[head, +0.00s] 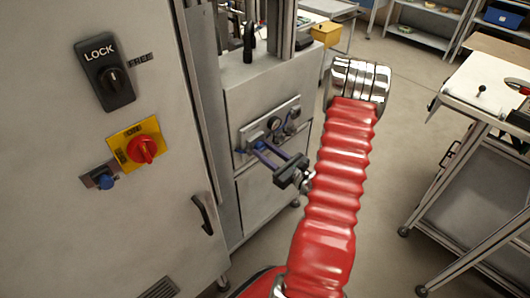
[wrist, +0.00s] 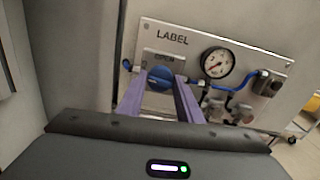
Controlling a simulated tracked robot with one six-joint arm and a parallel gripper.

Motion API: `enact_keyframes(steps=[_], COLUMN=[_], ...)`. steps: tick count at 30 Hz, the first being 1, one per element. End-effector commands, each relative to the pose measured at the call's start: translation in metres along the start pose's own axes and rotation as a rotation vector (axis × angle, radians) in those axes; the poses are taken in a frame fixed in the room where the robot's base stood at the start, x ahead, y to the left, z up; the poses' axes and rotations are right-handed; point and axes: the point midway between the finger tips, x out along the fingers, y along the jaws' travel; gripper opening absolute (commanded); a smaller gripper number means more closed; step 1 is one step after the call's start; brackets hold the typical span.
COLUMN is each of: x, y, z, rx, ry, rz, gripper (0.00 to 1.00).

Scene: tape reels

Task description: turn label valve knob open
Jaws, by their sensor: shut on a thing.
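The LABEL panel (wrist: 190,40) is a pale plate on the front of a grey machine; it also shows in the head view (head: 289,108). The valve knob (wrist: 158,80) is round and blue, on a small plate at the panel's left, with lettering above it that looks like OPEN. My gripper (wrist: 162,84) has its two purple fingers on either side of the knob and is shut on it. In the head view my gripper (head: 255,149) reaches the panel from the right, and its fingers mostly hide the knob. The knob's exact pointing is hard to read.
A pressure gauge (wrist: 217,62) and blue tubing (wrist: 240,97) sit right of the knob. A tall cabinet with a LOCK switch (head: 105,75) and a red rotary switch (head: 142,149) stands left. A white workbench (head: 488,85) is at right. The floor between is open.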

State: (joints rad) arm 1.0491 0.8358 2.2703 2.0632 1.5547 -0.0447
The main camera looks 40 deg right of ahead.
Motion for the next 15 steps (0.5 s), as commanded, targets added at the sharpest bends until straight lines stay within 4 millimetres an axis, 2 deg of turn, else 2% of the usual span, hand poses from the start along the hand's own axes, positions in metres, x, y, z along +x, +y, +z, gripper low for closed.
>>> enact_keyframes(steps=[15], x=[-0.0001], y=[0.0003], z=[-0.0009], rx=[0.436], ry=[0.002], rz=[0.001], gripper=[0.1])
